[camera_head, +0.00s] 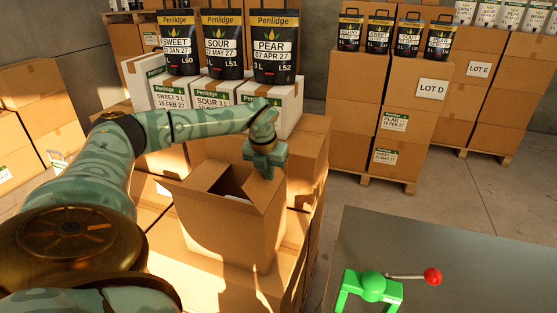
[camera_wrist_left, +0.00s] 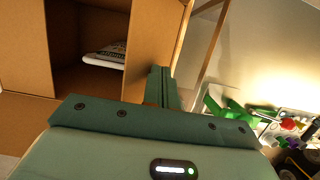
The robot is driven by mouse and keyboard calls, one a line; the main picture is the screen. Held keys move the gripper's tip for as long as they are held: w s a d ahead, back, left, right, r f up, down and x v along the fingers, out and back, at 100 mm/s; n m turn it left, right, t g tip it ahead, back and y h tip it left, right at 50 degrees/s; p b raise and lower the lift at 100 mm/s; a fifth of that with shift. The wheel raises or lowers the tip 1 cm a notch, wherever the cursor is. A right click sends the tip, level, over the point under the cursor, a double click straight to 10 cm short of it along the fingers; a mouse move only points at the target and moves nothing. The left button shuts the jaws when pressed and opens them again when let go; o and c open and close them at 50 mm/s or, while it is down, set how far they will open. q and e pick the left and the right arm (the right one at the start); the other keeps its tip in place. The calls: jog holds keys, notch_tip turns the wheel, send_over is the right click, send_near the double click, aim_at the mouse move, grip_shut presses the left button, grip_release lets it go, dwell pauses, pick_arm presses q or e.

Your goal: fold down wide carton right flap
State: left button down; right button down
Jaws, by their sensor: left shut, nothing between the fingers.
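The wide carton (camera_head: 222,228) is a brown cardboard box, open at the top, on stacked cartons in the middle of the head view. Its right flap (camera_head: 269,200) stands up and leans outward. My left gripper (camera_head: 265,172) is shut and empty, pointing down at the far upper end of this flap. I cannot tell whether they touch. In the left wrist view the shut fingers (camera_wrist_left: 160,86) lie beside a cardboard panel, and a white item (camera_wrist_left: 105,56) shows inside the open carton. My right gripper is not in view.
White boxes (camera_head: 270,100) topped with black pouches (camera_head: 222,45) stand behind my left arm. A grey table (camera_head: 470,260) at lower right carries a green device (camera_head: 375,286) with a red-knobbed lever. Stacked cartons (camera_head: 400,95) stand farther back, with open floor between.

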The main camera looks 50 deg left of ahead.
pick_arm(q)
jog(key=shift+s+a+f+b, duration=0.45)
jog(key=shift+a+f, duration=0.25)
jog(key=shift+a, duration=0.1)
jog(key=shift+s+a+f+b, duration=0.45)
jog(key=shift+a+f, duration=0.2)
jog(key=shift+a, duration=0.1)
jog(key=shift+b+x, duration=0.5)
jog(key=shift+x, duration=0.35)
jog(key=shift+s+d+r, duration=0.1)
jog(key=shift+s, duration=0.05)
jog(key=shift+r, duration=0.1)
jog(key=w+a+r+p+v, duration=0.1)
jog(key=w+a+p+v, duration=0.15)
jog(key=p+v, duration=1.15)
send_over(256, 171)
jog(key=shift+w+a, duration=0.25)
jog(key=shift+w, duration=0.15)
